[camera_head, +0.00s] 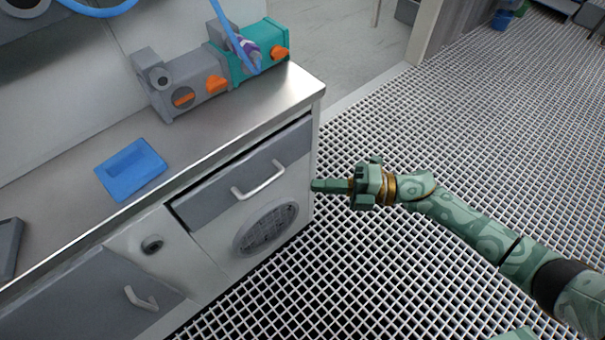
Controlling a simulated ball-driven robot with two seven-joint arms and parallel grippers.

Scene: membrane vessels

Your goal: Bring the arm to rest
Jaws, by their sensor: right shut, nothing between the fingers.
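My right arm (465,218) comes in from the lower right, green with swirl patterns and a gold ring at the wrist. My right gripper (318,185) is shut and empty. It points left, close to the right end of the cabinet front, near the drawer. I cannot tell whether its tip touches the cabinet. My left gripper is not in view.
The counter (75,195) holds a blue tray (131,170), a grey vessel (180,84) and a teal vessel (268,42). The drawer (243,173) below stands slightly out, with a pale handle (258,181). The grated floor (480,120) is open to the right.

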